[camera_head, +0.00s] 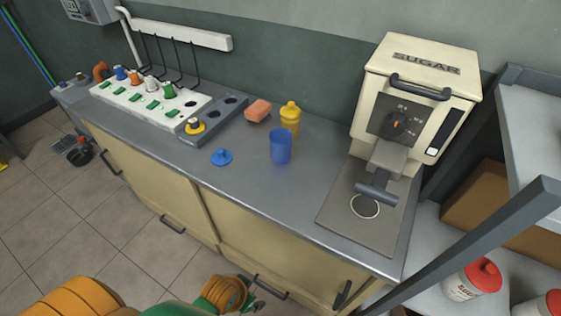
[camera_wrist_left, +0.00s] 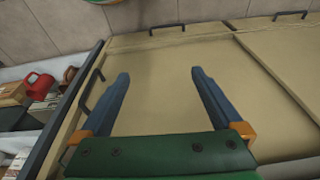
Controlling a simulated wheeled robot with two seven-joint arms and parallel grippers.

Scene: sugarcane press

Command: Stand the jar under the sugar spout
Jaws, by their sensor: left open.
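An open blue jar (camera_head: 281,147) stands upright on the grey counter, left of the cream sugar dispenser (camera_head: 415,90). A loose blue lid (camera_head: 221,157) lies to its left, and a yellow lidded jar (camera_head: 290,117) stands just behind it. The grey sugar spout (camera_head: 377,192) sticks out above a plate (camera_head: 335,215) with a white ring (camera_head: 365,206); nothing stands on the ring. My left arm's end shows at the bottom edge, in front of the cabinet and below the counter top. In the left wrist view my left gripper (camera_wrist_left: 160,73) is open and empty, facing the cabinet doors. My right gripper is not seen.
A white rack (camera_head: 150,100) with coloured bottles and a grey holder (camera_head: 215,118) fill the counter's left. An orange sponge (camera_head: 258,111) lies behind. A grey shelf frame (camera_head: 470,245) with red-capped bottles stands right. The counter between jar and plate is clear.

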